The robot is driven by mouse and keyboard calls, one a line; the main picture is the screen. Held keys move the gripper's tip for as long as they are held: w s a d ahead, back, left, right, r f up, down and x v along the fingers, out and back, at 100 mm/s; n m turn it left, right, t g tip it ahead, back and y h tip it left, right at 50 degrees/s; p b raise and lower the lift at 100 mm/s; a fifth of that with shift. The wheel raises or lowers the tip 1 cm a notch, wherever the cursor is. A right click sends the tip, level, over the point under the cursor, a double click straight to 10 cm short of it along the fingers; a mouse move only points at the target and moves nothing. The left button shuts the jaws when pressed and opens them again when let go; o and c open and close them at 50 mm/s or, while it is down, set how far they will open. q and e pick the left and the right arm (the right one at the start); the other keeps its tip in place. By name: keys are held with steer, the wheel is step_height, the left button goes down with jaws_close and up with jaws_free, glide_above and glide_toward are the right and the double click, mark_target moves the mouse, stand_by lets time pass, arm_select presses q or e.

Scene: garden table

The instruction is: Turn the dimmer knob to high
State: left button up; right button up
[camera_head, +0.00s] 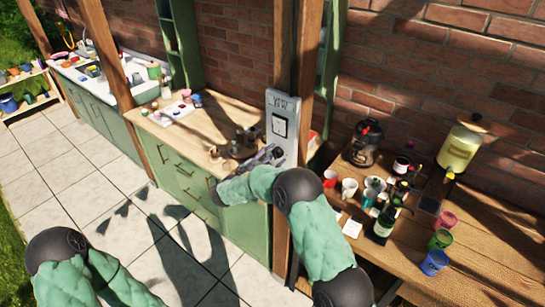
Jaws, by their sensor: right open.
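A grey panel box (284,112) is fixed to the wooden post, with a white square plate (279,124) on its front. I cannot make out the dimmer knob; it may be hidden by my gripper or too small to see. My right gripper (274,154) is at the lower part of the panel box, in front of it or against it; I cannot tell whether they touch. It is open, and I see nothing held in it. My left arm shows at the lower left, but its gripper is not in view.
A green cabinet with a wooden top (220,118) stands left of the post, with small items on it. On the right, a wooden table (490,255) holds cups, a dark bottle (384,222), a black cooker (363,145) and a yellow dispenser (460,146). The tiled floor is clear.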

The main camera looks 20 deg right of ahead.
steer(key=c, duration=1.1)
steer(key=shift+f+m+b, duration=0.15)
steer(key=shift+m+b, duration=0.35)
steer(key=shift+b, duration=0.4)
steer(key=shift+c, duration=0.2)
steer(key=m+y+b, duration=0.1)
steer(key=m+b, duration=1.2)
steer(key=b, duration=0.9)
steer(key=shift+s+m, duration=0.1)
steer(key=shift+m, duration=0.3)
steer(key=shift+m+t+b, duration=0.3)
steer(key=shift+m+b, duration=0.7)
steer(key=shift+b, duration=0.45)
steer(key=shift+r, duration=0.2)
steer(key=o, duration=1.1)
steer(key=shift+d, duration=0.1)
steer(key=shift+o, duration=0.2)
